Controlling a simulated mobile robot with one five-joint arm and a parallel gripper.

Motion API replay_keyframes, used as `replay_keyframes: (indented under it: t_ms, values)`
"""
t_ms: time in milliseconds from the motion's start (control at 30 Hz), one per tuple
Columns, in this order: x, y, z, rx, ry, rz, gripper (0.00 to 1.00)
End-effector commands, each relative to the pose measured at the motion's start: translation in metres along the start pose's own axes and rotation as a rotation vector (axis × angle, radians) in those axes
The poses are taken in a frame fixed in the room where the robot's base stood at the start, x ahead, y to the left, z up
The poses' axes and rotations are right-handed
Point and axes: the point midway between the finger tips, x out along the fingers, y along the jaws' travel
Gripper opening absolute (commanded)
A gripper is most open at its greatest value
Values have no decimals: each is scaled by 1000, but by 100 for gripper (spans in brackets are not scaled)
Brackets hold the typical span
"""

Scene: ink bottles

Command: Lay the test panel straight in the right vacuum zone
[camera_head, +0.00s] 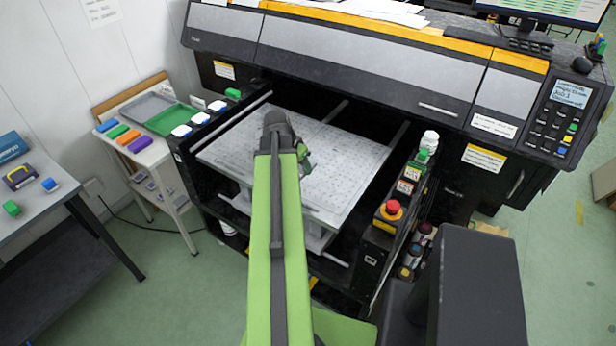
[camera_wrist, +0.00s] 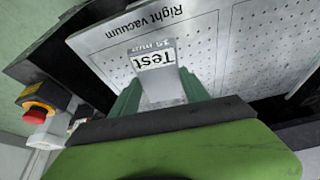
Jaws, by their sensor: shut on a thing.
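The test panel (camera_wrist: 162,88) is a small grey plate with a white label reading "Test". My gripper (camera_wrist: 160,82) is shut on it, with a green finger on each side. In the wrist view the panel is over the perforated bed near the printed words "Right vacuum" (camera_wrist: 145,20); both texts appear upside down. I cannot tell whether the panel touches the bed. In the head view my gripper (camera_head: 303,155) is over the middle of the pale vacuum bed (camera_head: 350,165), and my arm hides the panel there.
The printer's dark front edge (camera_head: 350,85) overhangs the bed's back. A red stop button (camera_head: 392,207) and bottles (camera_head: 429,142) stand at the bed's right. A small table with a green tray (camera_head: 172,119) and coloured blocks stands at the left.

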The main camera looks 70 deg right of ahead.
Motion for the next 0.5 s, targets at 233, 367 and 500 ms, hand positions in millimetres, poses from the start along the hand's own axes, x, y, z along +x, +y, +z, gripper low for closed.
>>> replay_keyframes:
  t_ms: [233, 367, 500]
  values:
    - [2, 19, 20, -83, 6, -35, 14]
    - [18, 6, 14, -83, 6, -34, 14]
    - [50, -24, 2, -81, 6, -34, 14]
